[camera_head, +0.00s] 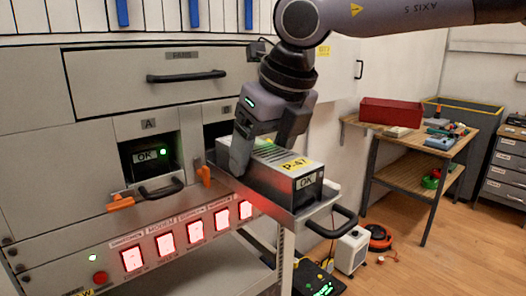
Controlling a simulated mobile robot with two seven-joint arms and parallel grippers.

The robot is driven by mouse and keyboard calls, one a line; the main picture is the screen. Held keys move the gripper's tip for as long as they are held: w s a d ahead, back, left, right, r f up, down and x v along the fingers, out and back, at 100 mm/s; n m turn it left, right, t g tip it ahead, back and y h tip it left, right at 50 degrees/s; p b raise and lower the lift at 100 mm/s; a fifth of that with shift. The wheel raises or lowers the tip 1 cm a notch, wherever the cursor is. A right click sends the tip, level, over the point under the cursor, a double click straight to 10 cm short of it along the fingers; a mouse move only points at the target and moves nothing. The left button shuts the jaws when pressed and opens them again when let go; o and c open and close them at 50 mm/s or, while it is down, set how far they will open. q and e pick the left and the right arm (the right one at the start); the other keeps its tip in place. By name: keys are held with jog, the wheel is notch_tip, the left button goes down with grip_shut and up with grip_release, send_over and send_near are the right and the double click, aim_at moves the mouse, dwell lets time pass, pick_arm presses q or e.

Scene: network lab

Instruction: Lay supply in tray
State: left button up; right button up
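The supply, a grey box with dark vents, a yellow P-47 label and an OK plate (308,181), is at the pulled-out metal tray (262,200). It looks level and within the tray's outline; whether its underside touches the tray floor is hidden. The tray extends from bay B and has a dark front handle (332,224). My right gripper (264,150) comes down from above, fingers on either side of the supply, and appears shut on it. The far finger is partly hidden. My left gripper is not in view.
Bay A (150,157) holds a unit with a green light and an OK plate. Orange latches (121,203) flank the bays. Red-lit switches (195,230) line the panel below.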

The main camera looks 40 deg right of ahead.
jog(key=shift+o, duration=1.2)
jog(key=shift+s+f, duration=0.1)
jog(key=v, duration=0.7)
jog(key=shift+r, duration=0.25)
